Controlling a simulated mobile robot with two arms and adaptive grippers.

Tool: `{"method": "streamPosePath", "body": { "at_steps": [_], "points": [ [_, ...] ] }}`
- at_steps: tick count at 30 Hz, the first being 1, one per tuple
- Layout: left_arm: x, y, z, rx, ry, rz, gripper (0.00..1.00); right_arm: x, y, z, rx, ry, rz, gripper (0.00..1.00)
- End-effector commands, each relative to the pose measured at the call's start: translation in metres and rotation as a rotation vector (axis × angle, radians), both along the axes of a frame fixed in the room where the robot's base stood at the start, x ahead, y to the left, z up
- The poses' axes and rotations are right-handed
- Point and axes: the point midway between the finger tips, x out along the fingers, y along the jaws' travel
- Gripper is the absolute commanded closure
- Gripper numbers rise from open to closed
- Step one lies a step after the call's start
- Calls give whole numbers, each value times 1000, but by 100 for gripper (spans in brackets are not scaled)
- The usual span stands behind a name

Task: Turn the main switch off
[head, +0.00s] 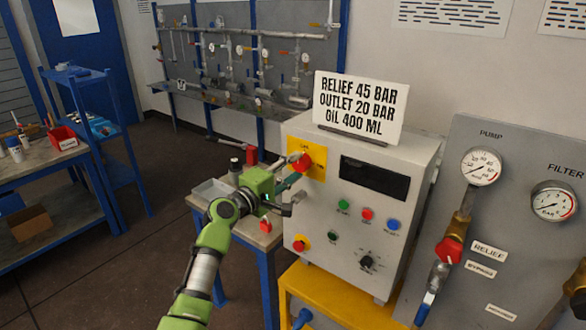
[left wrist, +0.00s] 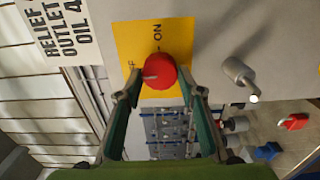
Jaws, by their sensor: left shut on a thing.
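The main switch is a round red knob (head: 301,161) on a yellow plate (head: 318,153) at the upper left of the grey control box's front. In the left wrist view the red knob (left wrist: 161,70) sits between my fingertips, with ON printed above it and a partly covered OFF to its left. A pale mark shows on the knob's left side; its exact pointing is hard to tell. My left gripper (left wrist: 158,88) is shut on the knob, one finger on each side. In the head view my left gripper (head: 291,181) reaches the knob from the lower left. My right gripper is not in view.
The control box (head: 375,215) also carries a dark display, several buttons and a black dial (head: 366,262). A white sign (head: 359,107) stands on top. A gauge panel (head: 520,140) is at the right. A small table (head: 258,238) stands left of the box.

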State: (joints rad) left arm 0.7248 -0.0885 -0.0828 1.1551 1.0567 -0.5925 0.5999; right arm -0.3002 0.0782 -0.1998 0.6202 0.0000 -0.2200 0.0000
Motion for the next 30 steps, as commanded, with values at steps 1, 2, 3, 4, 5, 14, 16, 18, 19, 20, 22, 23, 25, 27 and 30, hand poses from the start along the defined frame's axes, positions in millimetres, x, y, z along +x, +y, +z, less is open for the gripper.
{"method": "streamPosePath", "body": {
  "at_steps": [1,2,3,4,5,14,16,18,19,20,22,23,25,27,30],
  "points": [
    [0,0,-1,-3,3,0,86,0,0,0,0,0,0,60],
    [0,0,-1,-3,3,0,86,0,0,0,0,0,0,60],
    [0,0,-1,-3,3,0,86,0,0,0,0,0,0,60],
    [0,0,-1,-3,3,0,86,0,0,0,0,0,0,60],
    [0,0,-1,-3,3,0,57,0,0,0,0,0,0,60],
    [0,0,0,-1,1,0,48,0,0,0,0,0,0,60],
    [0,0,0,-1,1,0,48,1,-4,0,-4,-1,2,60],
    [-2,1,-1,-1,1,0,48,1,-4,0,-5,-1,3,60],
    [-3,2,-1,0,1,0,48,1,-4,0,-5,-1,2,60],
    [-4,3,-1,0,1,0,48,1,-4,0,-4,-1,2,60],
    [-9,7,-1,1,-1,1,48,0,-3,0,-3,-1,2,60],
    [-12,10,-1,-1,-1,2,48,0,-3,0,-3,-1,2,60],
    [-20,16,-1,1,-1,1,48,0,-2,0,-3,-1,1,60],
    [-30,23,-1,2,-1,3,48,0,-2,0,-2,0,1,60],
    [-45,34,-2,1,0,3,48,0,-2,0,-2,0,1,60]
  ]
}}
